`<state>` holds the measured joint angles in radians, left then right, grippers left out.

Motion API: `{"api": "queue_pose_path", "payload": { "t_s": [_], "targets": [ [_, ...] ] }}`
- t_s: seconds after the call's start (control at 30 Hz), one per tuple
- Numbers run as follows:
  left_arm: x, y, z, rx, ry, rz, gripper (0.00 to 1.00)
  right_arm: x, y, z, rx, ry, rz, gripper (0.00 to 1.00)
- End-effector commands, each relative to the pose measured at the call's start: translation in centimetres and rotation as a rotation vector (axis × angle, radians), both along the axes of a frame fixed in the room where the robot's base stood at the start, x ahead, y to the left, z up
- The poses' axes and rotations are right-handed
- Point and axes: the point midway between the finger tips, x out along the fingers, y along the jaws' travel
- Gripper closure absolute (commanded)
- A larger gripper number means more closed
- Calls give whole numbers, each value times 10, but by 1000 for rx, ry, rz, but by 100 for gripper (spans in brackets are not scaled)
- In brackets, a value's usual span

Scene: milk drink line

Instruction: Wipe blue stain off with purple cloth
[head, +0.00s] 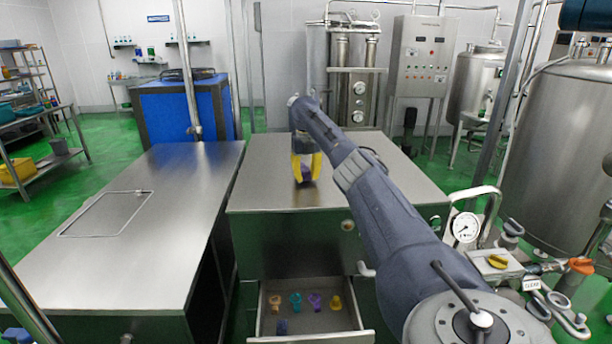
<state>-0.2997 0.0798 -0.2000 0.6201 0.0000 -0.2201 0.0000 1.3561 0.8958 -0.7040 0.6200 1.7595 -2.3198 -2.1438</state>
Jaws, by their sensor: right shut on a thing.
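My right gripper (305,178) has yellow fingers and points down at the steel top of the middle cabinet (262,188). It is shut on a small dark purple thing, which looks like the purple cloth (306,173). The cloth is at or just above the steel top; I cannot tell whether it touches. No blue stain can be made out on the steel top; my gripper and arm hide part of that surface. My left gripper is not in view.
A long steel counter (150,230) with an inset hatch stands at the left, mostly clear. A pressure gauge (466,227) and pipework stand at the right.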

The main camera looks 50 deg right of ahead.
Motion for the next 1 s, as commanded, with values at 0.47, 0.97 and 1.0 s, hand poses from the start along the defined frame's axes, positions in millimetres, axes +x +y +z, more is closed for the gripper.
{"api": "queue_pose_path", "payload": {
  "t_s": [0.47, 0.97, 1.0],
  "targets": [
    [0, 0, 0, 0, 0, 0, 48, 0, 0, -9, 1, 1, 0, 99],
    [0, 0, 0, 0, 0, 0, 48, -18, 18, -9, -2, 0, 2, 98],
    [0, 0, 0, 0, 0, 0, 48, -20, 19, -9, -3, 1, 0, 98]
  ]
}}
